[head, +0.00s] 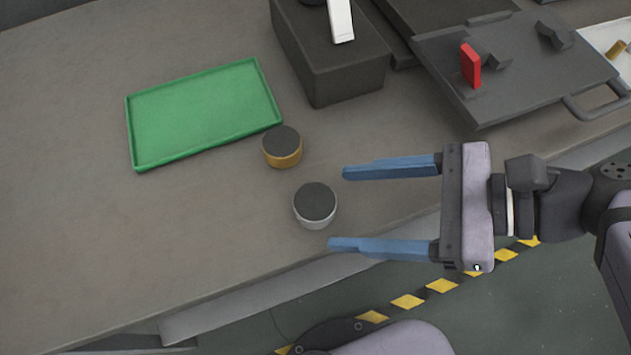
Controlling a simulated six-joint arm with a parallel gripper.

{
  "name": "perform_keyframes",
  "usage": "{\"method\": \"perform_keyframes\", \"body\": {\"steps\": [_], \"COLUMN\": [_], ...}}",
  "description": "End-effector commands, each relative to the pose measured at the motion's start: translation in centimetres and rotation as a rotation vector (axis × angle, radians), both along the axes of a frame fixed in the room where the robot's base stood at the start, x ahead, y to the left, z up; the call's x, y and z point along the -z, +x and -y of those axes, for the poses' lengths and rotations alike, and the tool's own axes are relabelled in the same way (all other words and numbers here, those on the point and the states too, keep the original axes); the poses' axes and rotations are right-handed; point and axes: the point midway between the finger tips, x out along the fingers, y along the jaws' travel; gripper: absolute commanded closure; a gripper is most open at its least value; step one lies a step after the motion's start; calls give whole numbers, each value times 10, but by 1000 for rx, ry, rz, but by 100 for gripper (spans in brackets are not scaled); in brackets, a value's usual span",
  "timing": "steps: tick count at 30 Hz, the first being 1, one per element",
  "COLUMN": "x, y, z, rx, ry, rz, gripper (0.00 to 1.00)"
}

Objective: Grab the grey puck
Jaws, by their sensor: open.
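The grey puck (316,205) stands upright on the bench near its front edge, with a dark top and a light grey side. My gripper (337,209) comes in from the right with its two blue fingers wide apart. The fingertips are just right of the grey puck, one toward its back side and one toward its front side. Nothing is between the fingers. I cannot tell how high the fingers are above the bench.
A brass-coloured puck (282,147) with a dark top stands just behind and left of the grey one. A green tray (205,113) lies further left. A dark block (330,62) and a dark panel with a red lever (470,66) stand behind. The bench's left part is clear.

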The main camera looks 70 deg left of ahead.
Motion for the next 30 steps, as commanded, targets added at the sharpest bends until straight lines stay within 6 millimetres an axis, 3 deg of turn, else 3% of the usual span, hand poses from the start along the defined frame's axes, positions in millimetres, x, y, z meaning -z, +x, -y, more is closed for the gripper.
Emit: {"method": "perform_keyframes", "body": {"steps": [13,22,30], "x": [12,29,32], "y": [-16,-41,-46], "z": [-13,-34,-39], "rx": [-1,-3,1], "ry": [-1,-2,-1], "rz": [2,1,1], "gripper": [34,34,34]}}
